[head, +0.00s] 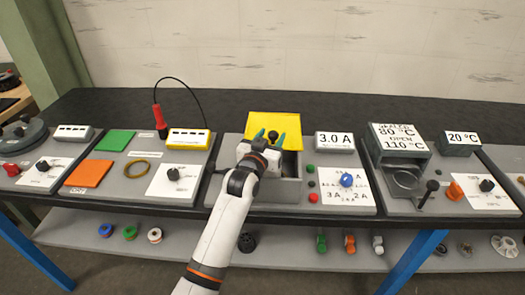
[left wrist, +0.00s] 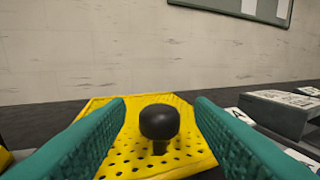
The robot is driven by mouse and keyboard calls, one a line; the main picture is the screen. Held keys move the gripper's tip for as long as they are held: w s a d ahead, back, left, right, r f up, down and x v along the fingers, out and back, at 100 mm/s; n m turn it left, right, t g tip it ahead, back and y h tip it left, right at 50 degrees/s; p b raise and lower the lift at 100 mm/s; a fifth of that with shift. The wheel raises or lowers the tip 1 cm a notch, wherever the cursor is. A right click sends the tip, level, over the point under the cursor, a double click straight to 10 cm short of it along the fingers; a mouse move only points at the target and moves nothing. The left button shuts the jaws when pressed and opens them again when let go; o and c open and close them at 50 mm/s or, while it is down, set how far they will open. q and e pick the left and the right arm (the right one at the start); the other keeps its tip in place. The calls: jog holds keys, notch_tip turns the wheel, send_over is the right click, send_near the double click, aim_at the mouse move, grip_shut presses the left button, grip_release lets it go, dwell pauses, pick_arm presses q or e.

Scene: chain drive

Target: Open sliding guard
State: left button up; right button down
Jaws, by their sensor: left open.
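The sliding guard is a yellow perforated plate (head: 290,125) over the back part of a grey box (head: 288,190) in the middle of the bench. Part of the box's dark opening shows in front of the plate; my arm hides the rest. The guard's black knob (head: 273,134) stands up from the plate. My left gripper (head: 270,138) is open, with its green fingers on either side of the knob. In the left wrist view the knob (left wrist: 159,122) sits between the fingers, with visible gaps on both sides. My right gripper is not in view.
A 3.0 A display (head: 334,140) and a panel with a blue knob (head: 346,180) stand just right of the box. A station with a yellow meter (head: 188,139) and a red probe (head: 159,120) is to the left. The bench behind the guard (head: 300,102) is clear.

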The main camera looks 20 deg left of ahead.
pick_arm(q)
jog(key=s, duration=0.7)
jog(key=shift+s+a, duration=0.15)
jog(key=shift+s, duration=0.1)
jog(key=w+p, duration=0.1)
jog(key=w, duration=0.9)
jog(key=shift+w+d+p, duration=0.2)
jog(key=shift+p, duration=0.1)
grip_shut()
